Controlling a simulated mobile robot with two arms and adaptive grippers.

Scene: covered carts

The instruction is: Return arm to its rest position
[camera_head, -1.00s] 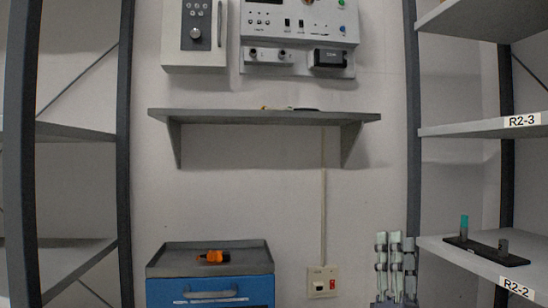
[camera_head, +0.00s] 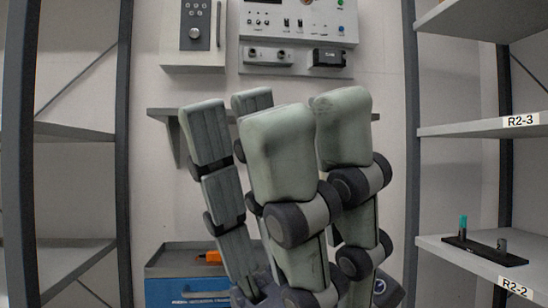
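My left gripper (camera_head: 262,125) stands large and close in the middle of the head view. Its thick grey-green fingers with dark joints point upward. The fingers are spread apart, and I see nothing held between them. Its dark palm (camera_head: 375,288) shows at the bottom, partly cut off by the frame edge. The gripper covers much of the wall shelf (camera_head: 160,113) and of the blue cart (camera_head: 175,292) behind it. My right gripper is not in view.
An orange object (camera_head: 208,257) lies on the cart's tray, partly hidden. Tall racks stand on both sides. The right rack's lower shelf (camera_head: 440,246) bears a black holder (camera_head: 480,251) with a teal-topped piece (camera_head: 462,226). Control panels (camera_head: 300,15) hang on the wall above.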

